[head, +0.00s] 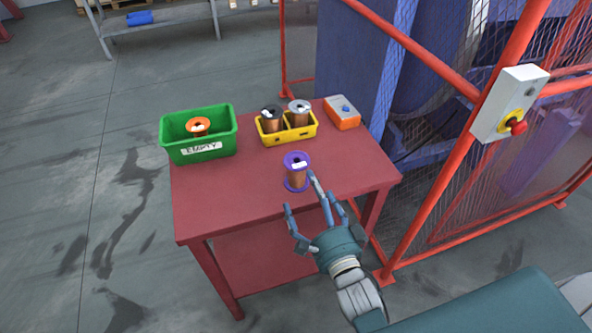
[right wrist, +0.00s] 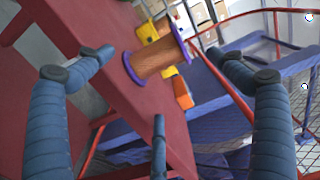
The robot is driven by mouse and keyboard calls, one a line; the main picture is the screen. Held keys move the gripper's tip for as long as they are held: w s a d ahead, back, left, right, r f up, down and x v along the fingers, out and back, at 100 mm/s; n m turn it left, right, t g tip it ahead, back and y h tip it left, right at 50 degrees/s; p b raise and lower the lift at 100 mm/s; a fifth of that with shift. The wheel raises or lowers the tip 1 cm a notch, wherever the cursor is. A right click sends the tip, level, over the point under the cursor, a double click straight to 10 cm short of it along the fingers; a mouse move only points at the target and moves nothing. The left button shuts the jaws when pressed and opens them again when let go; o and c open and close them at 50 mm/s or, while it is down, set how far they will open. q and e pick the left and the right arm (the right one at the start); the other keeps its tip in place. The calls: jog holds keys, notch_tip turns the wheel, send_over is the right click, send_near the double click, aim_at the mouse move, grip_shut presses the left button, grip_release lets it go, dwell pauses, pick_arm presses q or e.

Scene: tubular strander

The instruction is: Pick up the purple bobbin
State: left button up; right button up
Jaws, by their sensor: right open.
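The purple bobbin (head: 296,172), with purple flanges and copper-coloured wire, stands upright on the red table (head: 225,205) near its front edge. My right gripper (head: 305,206) is open and empty, just in front of the bobbin in the head view. One of its fingers reaches up beside the bobbin's right side there. In the right wrist view the bobbin (right wrist: 157,60) shows tilted ahead, between and beyond the spread fingers. I cannot tell whether any finger touches it. My left gripper is not in view.
A green bin (head: 202,151) marked EMPTY holds an orange bobbin (head: 198,126). A yellow bin (head: 288,135) holds a black and a grey bobbin. An orange box (head: 342,113) stands at the table's back right. A red-framed mesh fence (head: 455,185) runs close along the right.

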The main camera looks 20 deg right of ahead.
aim_at(303, 181)
jog(key=shift+w+r, duration=0.15)
jog(key=shift+w, duration=0.3)
jog(key=w, duration=0.3)
jog(key=w+p, duration=0.1)
jog(key=shift+w+a+f, duration=0.1)
jog(key=shift+w+f, duration=0.1)
jog(key=shift+f, duration=0.05)
jog(key=shift+s, duration=0.1)
